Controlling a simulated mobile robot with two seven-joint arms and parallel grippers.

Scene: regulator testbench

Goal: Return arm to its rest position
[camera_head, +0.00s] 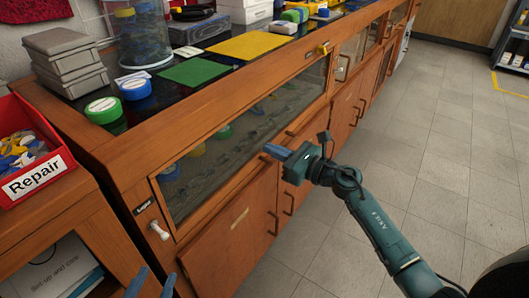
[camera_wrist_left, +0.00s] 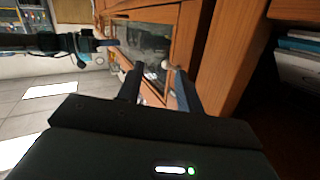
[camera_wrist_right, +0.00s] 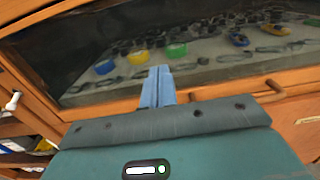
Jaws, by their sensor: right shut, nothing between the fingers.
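My right arm comes in from the lower right in the head view. Its gripper (camera_head: 276,152) is shut and empty, in front of the wooden cabinet's (camera_head: 195,230) glass panel. In the right wrist view the blue fingers (camera_wrist_right: 158,86) are together, before the panel's lower wooden frame. My left gripper (camera_head: 152,284) shows only its blue fingertips at the bottom edge of the head view. In the left wrist view its fingers (camera_wrist_left: 158,92) stand apart with nothing between them. Most of my left arm is hidden.
A white-handled switch (camera_head: 158,231) sits on the cabinet front near the left. A red Repair bin (camera_head: 45,180) stands at the left. Green mat (camera_head: 194,71), yellow mat (camera_head: 248,46) and jars with coloured lids (camera_head: 135,88) are on top. The tiled floor (camera_head: 440,140) is clear at the right.

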